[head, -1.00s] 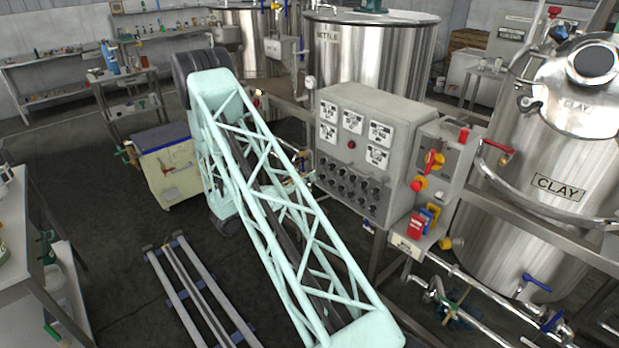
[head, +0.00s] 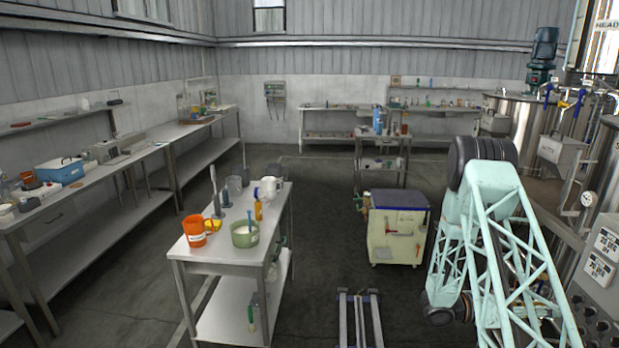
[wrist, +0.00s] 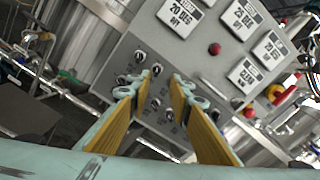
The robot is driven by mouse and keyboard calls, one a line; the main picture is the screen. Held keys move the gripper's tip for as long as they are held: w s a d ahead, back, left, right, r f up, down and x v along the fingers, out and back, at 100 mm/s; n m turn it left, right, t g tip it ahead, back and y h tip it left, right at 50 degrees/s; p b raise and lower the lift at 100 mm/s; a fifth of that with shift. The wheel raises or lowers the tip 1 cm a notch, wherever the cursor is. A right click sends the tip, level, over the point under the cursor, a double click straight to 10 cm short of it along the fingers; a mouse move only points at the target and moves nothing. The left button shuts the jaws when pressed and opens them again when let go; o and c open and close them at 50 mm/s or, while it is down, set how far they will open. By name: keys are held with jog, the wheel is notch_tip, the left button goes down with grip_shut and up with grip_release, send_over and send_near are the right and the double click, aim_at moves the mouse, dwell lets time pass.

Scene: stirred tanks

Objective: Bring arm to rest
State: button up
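My arm stands at the right of the head view, a pale green lattice that runs from a dark joint down to the bottom edge. Its gripper end is not clear there. The grey control panel (wrist: 185,52) lies beyond the fingertips, tilted in the picture, with dark knobs, white labels and a red button. I cannot tell how far the tips are from it. The panel's edge also shows in the head view (head: 598,290).
A steel table (head: 222,262) with an orange jug (head: 194,232) and a green pot (head: 245,234) stands left of centre. A cream cart (head: 395,238) stands near my arm. Floor rails (head: 360,320) lie in front. Workbenches line the left wall; steel tanks stand at right.

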jog(key=s+a+r+m+g+y+b, duration=0.1)
jog(key=s+a+r+m+y, duration=0.1)
jog(key=s+a+r+m, duration=0.45)
jog(key=s+a+r+m+g+y, duration=0.1)
jog(key=s+a+r+y, duration=0.15)
jog(key=a+r, duration=0.45)
jog(key=s+a+r+m+g+y+b, duration=0.15)
jog(key=s+a+r+m, duration=0.3)
jog(key=r, duration=0.55)
jog(key=s+a+r+m+t+y, duration=0.2)
jog(key=s+a, duration=0.4)
jog(key=a, duration=0.6)
jog(key=s+a+r+m+t+y+b, duration=0.1)
jog(key=s+a+r+m+t+y, duration=0.2)
jog(key=s+a, duration=0.4)
jog(key=s+a+r+m+t+y, duration=0.3)
jog(key=s+a+t+y, duration=0.3)
jog(key=a, duration=1.2)
jog(key=shift+s+r+m+y+b, duration=0.2)
jog(key=shift+s+m+y+b, duration=0.1)
jog(key=shift+s+m, duration=0.5)
jog(key=shift+w+a, duration=0.1)
